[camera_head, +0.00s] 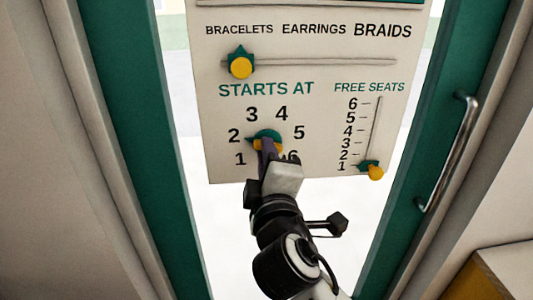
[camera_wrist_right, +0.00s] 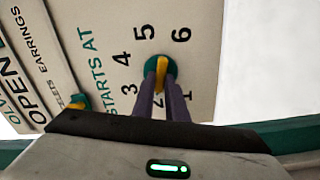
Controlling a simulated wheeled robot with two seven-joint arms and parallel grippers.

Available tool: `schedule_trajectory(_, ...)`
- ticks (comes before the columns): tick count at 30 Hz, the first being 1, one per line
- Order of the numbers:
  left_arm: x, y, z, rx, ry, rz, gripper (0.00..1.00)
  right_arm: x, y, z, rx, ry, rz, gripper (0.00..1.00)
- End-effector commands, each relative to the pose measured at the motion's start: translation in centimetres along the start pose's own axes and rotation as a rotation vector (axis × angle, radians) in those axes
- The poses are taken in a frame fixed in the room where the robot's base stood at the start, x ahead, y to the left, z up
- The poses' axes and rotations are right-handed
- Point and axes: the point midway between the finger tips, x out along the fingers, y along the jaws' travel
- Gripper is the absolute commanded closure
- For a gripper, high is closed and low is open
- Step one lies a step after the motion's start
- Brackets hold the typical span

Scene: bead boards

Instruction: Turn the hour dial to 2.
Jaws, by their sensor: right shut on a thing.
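The hour dial (camera_head: 266,134) is a green disc with a yellow grip, on the pale board under "STARTS AT", ringed by the numbers 1 to 6. A green tip at its left side appears to face the 2. My right gripper (camera_head: 267,150) reaches up from below and covers the dial's lower part. In the right wrist view the dial (camera_wrist_right: 172,68) shows, with my right gripper's purple fingers (camera_wrist_right: 162,82) shut on its yellow grip. There the grip lies in line with the 2, which the fingers partly hide. My left gripper is not in view.
The board (camera_head: 215,165) also has a slider (camera_head: 240,66) near BRACELETS and a free seats slider (camera_head: 374,171) near 1. A green door frame (camera_head: 142,120) flanks it on both sides, with a metal handle (camera_head: 452,150) at right.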

Motion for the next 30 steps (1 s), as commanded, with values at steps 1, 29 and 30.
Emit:
schedule_trajectory(1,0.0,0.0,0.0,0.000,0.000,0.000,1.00,0.0,-0.1,0.0,-0.001,-0.001,-0.001,1.00)
schedule_trajectory(29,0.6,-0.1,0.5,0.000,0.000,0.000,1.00,-4.1,-0.3,0.0,0.005,0.002,-0.002,0.69)
schedule_trajectory(30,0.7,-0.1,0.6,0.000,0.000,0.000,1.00,-4.9,-0.3,0.0,0.005,0.001,-0.002,0.69)
